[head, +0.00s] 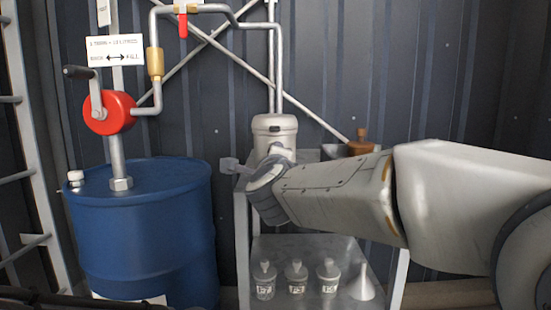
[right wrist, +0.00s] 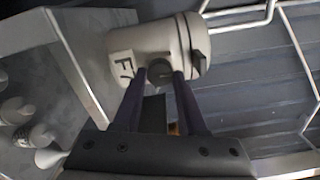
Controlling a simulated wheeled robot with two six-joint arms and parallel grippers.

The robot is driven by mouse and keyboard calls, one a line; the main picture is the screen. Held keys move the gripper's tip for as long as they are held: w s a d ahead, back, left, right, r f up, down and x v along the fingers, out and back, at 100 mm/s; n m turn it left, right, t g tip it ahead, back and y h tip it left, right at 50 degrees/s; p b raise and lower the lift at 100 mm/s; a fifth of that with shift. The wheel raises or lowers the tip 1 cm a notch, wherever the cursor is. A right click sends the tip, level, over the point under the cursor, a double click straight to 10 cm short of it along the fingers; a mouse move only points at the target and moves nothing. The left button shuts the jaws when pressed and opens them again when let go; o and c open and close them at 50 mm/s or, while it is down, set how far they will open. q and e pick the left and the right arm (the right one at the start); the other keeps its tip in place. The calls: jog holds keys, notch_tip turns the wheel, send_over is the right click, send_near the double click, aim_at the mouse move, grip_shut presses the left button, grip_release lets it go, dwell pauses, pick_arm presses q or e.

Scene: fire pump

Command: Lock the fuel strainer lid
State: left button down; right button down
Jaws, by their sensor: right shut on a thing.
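The fuel strainer (head: 275,125) is a cream cylinder standing on a grey stand; its lower part is hidden behind my right arm. It also shows in the right wrist view (right wrist: 145,45), lying sideways in the picture, with a dark label mark on its side. Its lid (right wrist: 194,42) sits on the body and carries a small dark tab (right wrist: 201,63). My right gripper (right wrist: 159,74) is shut on a dark round knob (right wrist: 160,68) on the strainer's side. In the head view my wrist hides the fingertips. My left gripper is not in view.
A blue drum (head: 140,230) with a red crank pump (head: 108,113) stands at left. Pipes run above the strainer along the corrugated wall. Several small labelled jars (head: 296,279) and a white funnel (head: 363,283) stand on the lower shelf (head: 310,248). A brown bottle (head: 360,145) stands behind my arm.

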jog(key=shift+f, duration=0.1)
jog(key=shift+c, duration=2.3)
grip_release()
jog(key=shift+s, duration=0.1)
jog(key=s+p, duration=0.1)
jog(key=s, duration=0.9)
jog(key=shift+s+p, duration=0.15)
jog(key=shift+p, duration=0.2)
